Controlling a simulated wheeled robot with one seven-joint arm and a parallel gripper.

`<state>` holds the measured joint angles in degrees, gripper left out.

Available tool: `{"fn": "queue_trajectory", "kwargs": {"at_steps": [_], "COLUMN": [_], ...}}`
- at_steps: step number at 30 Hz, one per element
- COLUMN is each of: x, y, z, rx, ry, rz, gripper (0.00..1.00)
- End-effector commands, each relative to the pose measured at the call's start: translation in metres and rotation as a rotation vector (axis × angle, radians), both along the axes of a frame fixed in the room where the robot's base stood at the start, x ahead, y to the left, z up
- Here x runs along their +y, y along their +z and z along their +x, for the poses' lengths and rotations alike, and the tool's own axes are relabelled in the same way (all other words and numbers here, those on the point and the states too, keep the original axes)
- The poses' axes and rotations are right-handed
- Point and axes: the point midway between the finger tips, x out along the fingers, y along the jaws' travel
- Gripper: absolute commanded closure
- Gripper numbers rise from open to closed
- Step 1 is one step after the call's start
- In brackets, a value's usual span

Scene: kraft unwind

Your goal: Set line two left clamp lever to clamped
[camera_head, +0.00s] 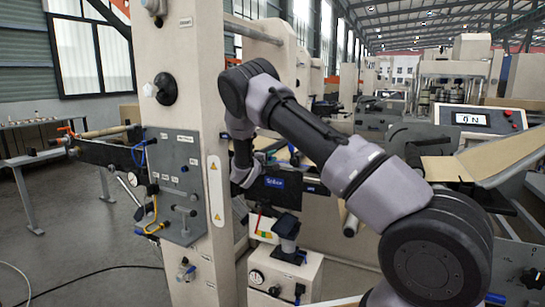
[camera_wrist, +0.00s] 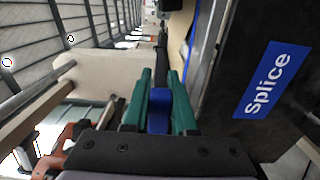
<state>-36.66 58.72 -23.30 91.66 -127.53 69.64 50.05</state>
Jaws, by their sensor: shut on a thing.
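In the wrist view, my gripper (camera_wrist: 160,88) has two green fingers. They are shut on a blue grip (camera_wrist: 158,118), which looks like the handle of the clamp lever. A thin dark piece runs on beyond the fingertips; I cannot tell whether it belongs to the lever. The lever's pivot and its clamped or open position are not clear. A dark panel with a blue "Splice" label (camera_wrist: 265,82) stands just right of the fingers. The label also shows in the head view (camera_head: 273,182), close to my wrist.
A cream post (camera_head: 185,70) with a grey control panel (camera_head: 175,165) stands left of my arm. A white box with a gauge (camera_head: 285,278) is below it. A display console (camera_head: 487,120) stands at the right. Open floor lies at the lower left.

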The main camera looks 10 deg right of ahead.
Motion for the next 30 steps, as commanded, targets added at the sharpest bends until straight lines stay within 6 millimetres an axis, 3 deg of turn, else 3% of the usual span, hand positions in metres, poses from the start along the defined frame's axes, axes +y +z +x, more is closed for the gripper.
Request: {"fn": "queue_trajectory", "kwargs": {"at_steps": [11,12,14,25,30], "x": [0.001,0.001,0.001,0.003,0.018], "y": [-0.003,-0.003,-0.003,-0.002,-0.002], "z": [-0.001,-0.001,-0.001,-0.003,-0.023], "rx": [0.001,0.002,0.001,0.0,0.0], "ry": [0.001,0.001,0.0,0.001,0.002], "rz": [0.007,0.006,0.006,0.005,0.005], "gripper": [1.0,0.63,0.45,0.45,0.45]}}
